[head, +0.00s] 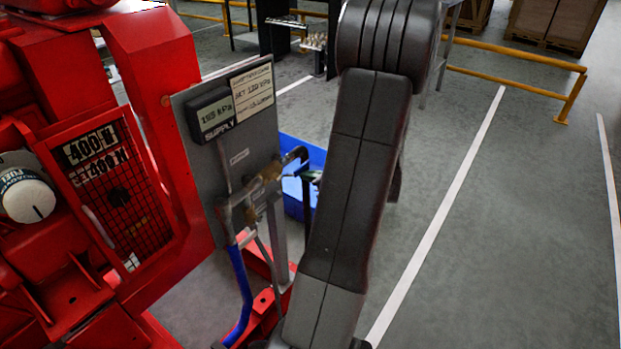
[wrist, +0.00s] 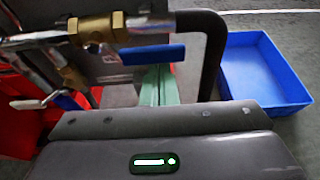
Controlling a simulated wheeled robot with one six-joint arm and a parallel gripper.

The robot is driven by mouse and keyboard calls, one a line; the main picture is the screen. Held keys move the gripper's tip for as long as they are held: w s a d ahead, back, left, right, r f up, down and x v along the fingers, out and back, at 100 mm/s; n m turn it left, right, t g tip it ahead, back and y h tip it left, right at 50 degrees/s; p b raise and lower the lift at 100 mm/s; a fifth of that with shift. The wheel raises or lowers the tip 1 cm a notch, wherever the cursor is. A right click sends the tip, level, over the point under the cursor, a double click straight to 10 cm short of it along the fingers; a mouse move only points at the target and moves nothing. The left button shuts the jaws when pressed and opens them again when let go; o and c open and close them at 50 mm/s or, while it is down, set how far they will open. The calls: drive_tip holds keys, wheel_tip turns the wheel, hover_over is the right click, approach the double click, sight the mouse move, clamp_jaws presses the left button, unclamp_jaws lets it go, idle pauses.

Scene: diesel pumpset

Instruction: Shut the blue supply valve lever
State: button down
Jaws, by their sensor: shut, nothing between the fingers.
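The blue lever (wrist: 152,54) shows in the wrist view beside a brass valve (wrist: 97,28) on a horizontal pipe. It runs roughly along the pipe, just below it in the picture. My gripper (wrist: 158,84) has its pale green fingers together with nothing between them, just below the lever in the picture. I cannot tell whether they touch it. In the head view the brass valve (head: 266,180) sits in front of a grey panel (head: 205,160), and my arm hides most of the gripper and lever.
A dark bent pipe (wrist: 213,50) stands right of the lever. A blue bin (wrist: 262,70) is on the floor beyond. A second brass fitting (wrist: 72,75) and a silver handle (wrist: 30,103) lie to the left. The red pumpset (head: 150,80) fills the left; open floor lies right.

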drive_tip(key=shift+w+r+n+b, duration=0.1)
drive_tip(key=shift+r+n+b, duration=0.25)
drive_tip(key=shift+n+b, duration=0.15)
wheel_tip(320, 180, up, 2)
drive_tip(key=n+t+h+b, duration=0.1)
drive_tip(key=n+t+b, duration=0.1)
drive_tip(key=n+b, duration=0.1)
drive_tip(key=shift+r+b, duration=0.1)
drive_tip(key=shift+b, duration=0.45)
drive_tip(key=r+n+b, duration=0.1)
drive_tip(key=n+t+b, duration=0.1)
drive_tip(key=shift+s+a+r+b, duration=0.2)
drive_tip(key=shift+s+r+b, duration=0.15)
drive_tip(key=shift+n+t+h, duration=0.3)
drive_tip(key=shift+n+h, duration=0.1)
drive_tip(key=shift+n, duration=0.1)
drive_tip(key=shift+s+a+r, duration=0.4)
drive_tip(key=shift+s+r, duration=0.15)
drive_tip(key=shift+r, duration=0.1)
drive_tip(key=shift+s+a+r, duration=0.4)
drive_tip(key=shift+s+r, duration=0.15)
drive_tip(key=shift+r, duration=0.15)
drive_tip(key=shift+s+a+r, duration=0.4)
drive_tip(key=shift+s+r, duration=0.15)
drive_tip(key=shift+r, duration=0.1)
drive_tip(key=shift+s, duration=0.1)
